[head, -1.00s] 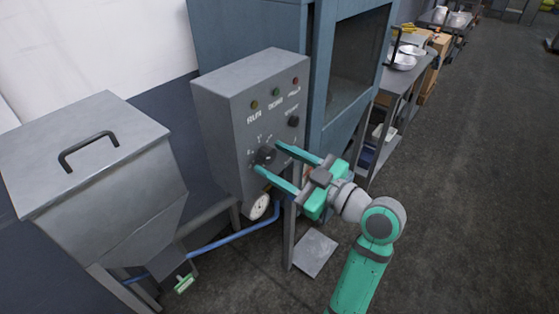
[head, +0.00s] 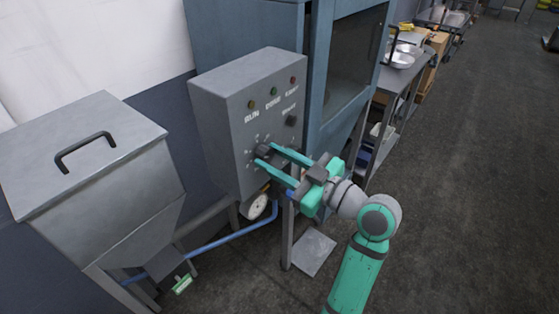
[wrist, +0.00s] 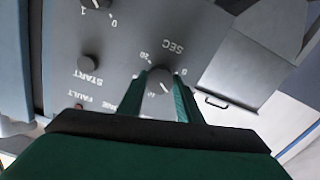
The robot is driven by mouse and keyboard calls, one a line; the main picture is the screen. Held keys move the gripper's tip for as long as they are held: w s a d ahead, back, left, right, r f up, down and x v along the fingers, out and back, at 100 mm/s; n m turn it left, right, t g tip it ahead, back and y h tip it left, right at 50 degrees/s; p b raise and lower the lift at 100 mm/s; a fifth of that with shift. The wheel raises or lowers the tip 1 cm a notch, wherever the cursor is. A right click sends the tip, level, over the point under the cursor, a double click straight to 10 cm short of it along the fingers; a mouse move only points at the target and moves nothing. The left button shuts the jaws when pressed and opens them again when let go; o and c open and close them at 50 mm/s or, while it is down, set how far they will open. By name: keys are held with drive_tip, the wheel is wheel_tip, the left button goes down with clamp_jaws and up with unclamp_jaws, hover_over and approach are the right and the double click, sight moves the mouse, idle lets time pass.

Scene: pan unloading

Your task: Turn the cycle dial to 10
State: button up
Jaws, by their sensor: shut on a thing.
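The dark cycle dial (head: 262,150) is low on the front of the grey control box (head: 212,118), with small marks around it. My gripper (head: 265,156) is shut on the dial, one teal finger on each side. In the wrist view the dial (wrist: 160,76) sits between the two fingertips (wrist: 161,84). The panel shows upside down there, with "SEC" and numbers printed around the dial. The fingers hide part of the scale, and I cannot tell which number the dial points to.
A START knob (head: 291,119) and several small lamps are above the dial. A round gauge (head: 257,206) and a blue hose (head: 236,236) are below the box. A lidded grey hopper (head: 95,150) stands left, a blue cabinet (head: 315,100) behind.

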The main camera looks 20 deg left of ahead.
drive_tip(key=m, duration=0.5)
drive_tip(key=shift+s+a, duration=0.2)
drive_tip(key=shift+a, duration=0.15)
drive_tip(key=m, duration=0.5)
drive_tip(key=shift+s+m, duration=0.1)
drive_tip(key=shift+m, duration=0.3)
drive_tip(key=o, duration=1)
drive_tip(key=shift+o, duration=0.2)
drive_tip(key=shift+d, duration=0.1)
drive_tip(key=shift+d, duration=0.1)
